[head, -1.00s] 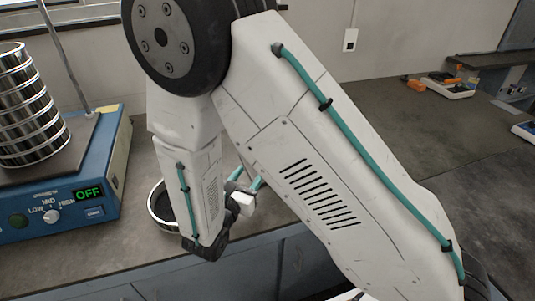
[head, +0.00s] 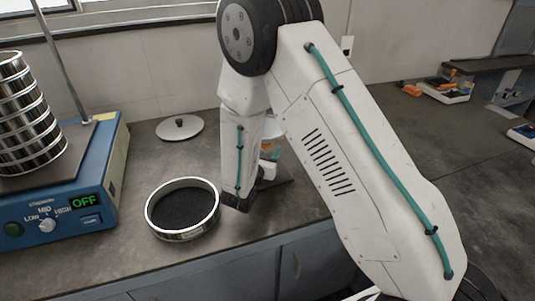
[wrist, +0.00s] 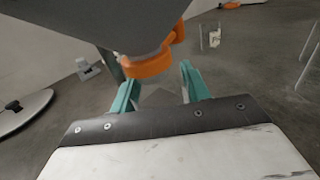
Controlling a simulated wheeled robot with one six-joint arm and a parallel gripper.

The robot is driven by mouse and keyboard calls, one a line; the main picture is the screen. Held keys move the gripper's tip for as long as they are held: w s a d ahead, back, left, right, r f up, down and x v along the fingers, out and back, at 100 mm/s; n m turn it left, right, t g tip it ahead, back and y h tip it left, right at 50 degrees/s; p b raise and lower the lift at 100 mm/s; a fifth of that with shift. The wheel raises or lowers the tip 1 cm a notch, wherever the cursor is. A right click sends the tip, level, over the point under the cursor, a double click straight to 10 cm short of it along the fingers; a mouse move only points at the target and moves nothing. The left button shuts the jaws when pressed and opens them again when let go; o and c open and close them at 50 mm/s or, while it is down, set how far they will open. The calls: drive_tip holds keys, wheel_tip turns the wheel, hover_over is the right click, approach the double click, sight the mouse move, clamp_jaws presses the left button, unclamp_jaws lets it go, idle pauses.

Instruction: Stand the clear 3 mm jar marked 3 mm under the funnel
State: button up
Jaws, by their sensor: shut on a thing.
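In the wrist view my gripper (wrist: 158,92) shows two teal fingers, shut on a clear jar that is hardly visible between them; its marking cannot be read. The grey funnel (wrist: 110,18), with an orange ring (wrist: 150,64) around its lower end, hangs close above the fingers and hides part of the view. I cannot tell whether the jar is centred under it. In the head view my arm hides the gripper and most of the funnel area; only a small orange and white patch shows beside the arm.
A round sieve pan (head: 183,210) with dark grains stands on the bench left of my arm. A lid with a knob (head: 180,127) lies behind it. The blue shaker (head: 60,205), reading OFF, carries a sieve stack (head: 28,115). A small clear container (wrist: 211,38) stands farther back.

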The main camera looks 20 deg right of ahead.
drive_tip(key=shift+a+f, duration=0.15)
drive_tip(key=shift+f, duration=0.35)
drive_tip(key=shift+f, duration=0.15)
drive_tip(key=o, duration=1)
drive_tip(key=shift+s+a+r, duration=0.2)
drive_tip(key=shift+s+a, duration=0.1)
drive_tip(key=v, duration=1.1)
drive_tip(key=shift+s+a, duration=0.1)
drive_tip(key=shift+s, duration=0.05)
